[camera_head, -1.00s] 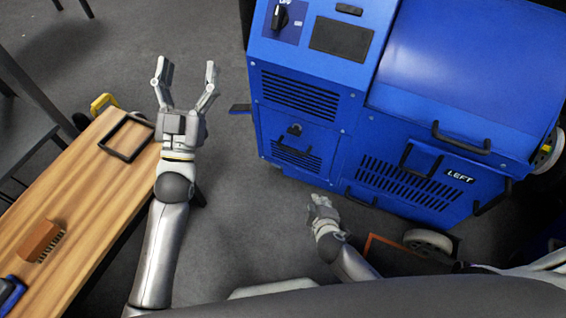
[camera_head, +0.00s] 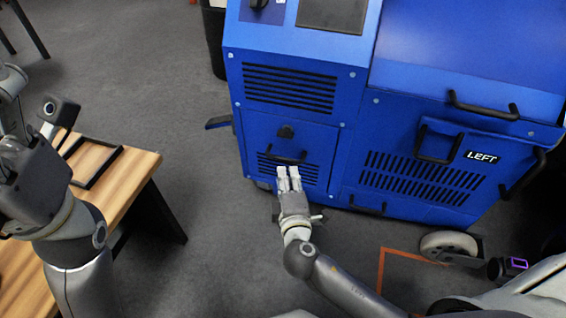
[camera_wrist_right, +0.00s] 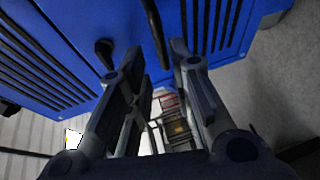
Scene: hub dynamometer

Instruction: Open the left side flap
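The blue machine has a small louvred flap (camera_head: 318,168) low on its left face, with a black handle (camera_head: 288,157) and a dark latch knob (camera_head: 286,131) above it. The flap is shut. Another panel to the right bears a LEFT label (camera_head: 482,157). My right gripper (camera_head: 289,172) is just below the small flap's handle. In the wrist view its fingers (camera_wrist_right: 155,65) are apart, and the black handle (camera_wrist_right: 156,30) lies between and just beyond the tips; contact cannot be told.
A wooden table (camera_head: 135,175) with a black frame (camera_head: 95,158) on it stands at the left, beneath my left arm. A caster wheel (camera_head: 449,245) stands under the machine. Grey floor is clear between table and machine.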

